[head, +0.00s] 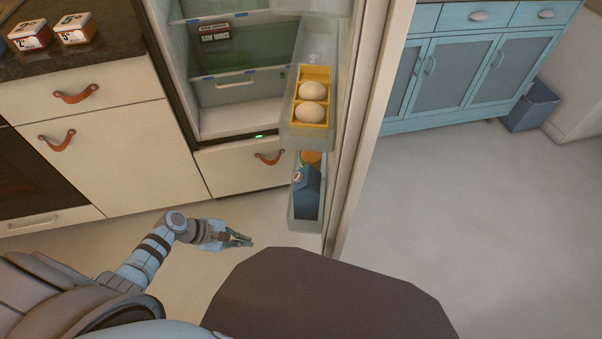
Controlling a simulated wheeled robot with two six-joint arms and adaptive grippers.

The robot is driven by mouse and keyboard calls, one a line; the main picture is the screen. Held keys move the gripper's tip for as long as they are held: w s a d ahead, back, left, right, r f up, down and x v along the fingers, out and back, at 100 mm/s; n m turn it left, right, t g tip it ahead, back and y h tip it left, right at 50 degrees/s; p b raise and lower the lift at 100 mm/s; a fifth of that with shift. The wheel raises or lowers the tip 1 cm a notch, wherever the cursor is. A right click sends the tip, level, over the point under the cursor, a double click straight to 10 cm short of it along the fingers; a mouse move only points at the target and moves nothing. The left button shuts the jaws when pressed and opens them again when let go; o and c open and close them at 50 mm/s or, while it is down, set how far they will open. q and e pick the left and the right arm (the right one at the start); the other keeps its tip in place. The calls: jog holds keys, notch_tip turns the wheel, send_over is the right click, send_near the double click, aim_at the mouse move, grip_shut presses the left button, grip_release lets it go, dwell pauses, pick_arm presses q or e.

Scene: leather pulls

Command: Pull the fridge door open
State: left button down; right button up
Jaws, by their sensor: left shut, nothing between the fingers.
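The fridge door (372,100) stands wide open, swung out towards me and seen nearly edge-on. Its inner shelves face left; one holds a yellow egg tray (326,76) with two eggs, and a lower one holds a blue carton (306,192). The fridge interior (240,105) is open to view, with glass shelves and a dark box labelled as mince. My left gripper (250,240) is shut and empty, low over the floor, left of the door's lower part and apart from it. The door's outer face and handle are hidden. My right gripper is not in view.
White cabinets (122,150) with leather pulls stand left, under a dark counter (115,40) with small boxes. A white drawer (240,166) is below the fridge. A blue cabinet (465,70) and bin (530,106) stand at back right. The right floor is clear.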

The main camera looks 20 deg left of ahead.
pick_arm(q)
jog(key=w+d+r+n+t+h, duration=0.15)
jog(key=w+r+h, duration=0.35)
jog(key=r, duration=0.7)
jog(key=d+r+g+h+b, duration=0.25)
jog(key=r+h, duration=0.35)
jog(key=r, duration=1.2)
jog(key=b+x, duration=0.1)
jog(key=x, duration=1.3)
jog(key=shift+d+r, duration=0.15)
jog(key=shift+r, duration=0.2)
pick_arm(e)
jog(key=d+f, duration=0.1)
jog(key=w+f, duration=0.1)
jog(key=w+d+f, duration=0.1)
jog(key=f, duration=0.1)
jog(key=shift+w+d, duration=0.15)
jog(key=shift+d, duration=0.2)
pick_arm(q)
jog(key=shift+w+n, duration=0.1)
jog(key=shift+n, duration=0.15)
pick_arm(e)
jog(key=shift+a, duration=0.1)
